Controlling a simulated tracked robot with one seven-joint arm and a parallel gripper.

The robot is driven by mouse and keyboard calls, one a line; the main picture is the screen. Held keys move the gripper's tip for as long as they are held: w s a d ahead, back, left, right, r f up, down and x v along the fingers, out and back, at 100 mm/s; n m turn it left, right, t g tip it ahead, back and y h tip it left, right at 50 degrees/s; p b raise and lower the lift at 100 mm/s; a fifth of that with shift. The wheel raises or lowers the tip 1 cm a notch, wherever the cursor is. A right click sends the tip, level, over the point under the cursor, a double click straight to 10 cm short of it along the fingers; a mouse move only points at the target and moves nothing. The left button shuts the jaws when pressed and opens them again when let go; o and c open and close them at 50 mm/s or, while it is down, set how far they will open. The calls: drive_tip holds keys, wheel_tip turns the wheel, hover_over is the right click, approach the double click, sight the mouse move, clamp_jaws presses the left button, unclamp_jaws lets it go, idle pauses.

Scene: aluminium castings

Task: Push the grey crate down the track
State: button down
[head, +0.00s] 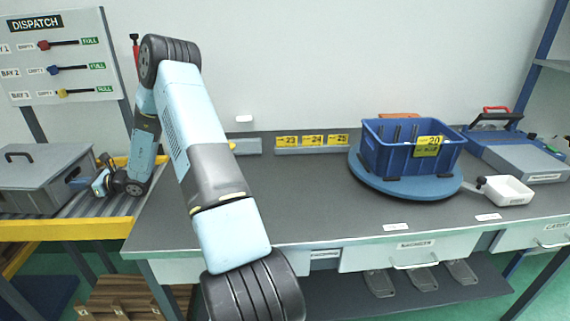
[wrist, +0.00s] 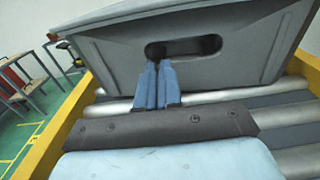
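The grey crate (head: 40,166) is lidded, with a dark handle on top, and sits on the roller track (head: 70,229) at the left of the head view. The track has yellow side rails. In the wrist view the crate's end wall (wrist: 240,70) with its dark hand slot fills the upper part, above the track's rollers (wrist: 290,112). My gripper (head: 92,184) is at the crate's right end. In the wrist view its blue fingers (wrist: 157,72) are together with nothing between them, tips at the slot's lower left edge. I cannot tell whether they touch the wall.
A dark workbench (head: 300,195) stands right of the track. A DISPATCH board (head: 70,80) stands behind the track. Rollers near the gripper are bare.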

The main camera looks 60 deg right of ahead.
drive_tip(key=shift+a+r, duration=0.1)
drive_tip(key=shift+a, duration=0.35)
drive_tip(key=v, duration=1.3)
drive_tip(key=shift+d, duration=0.5)
drive_tip(key=shift+s+d, duration=0.2)
drive_tip(key=shift+s, duration=0.05)
drive_tip(key=shift+f, duration=0.2)
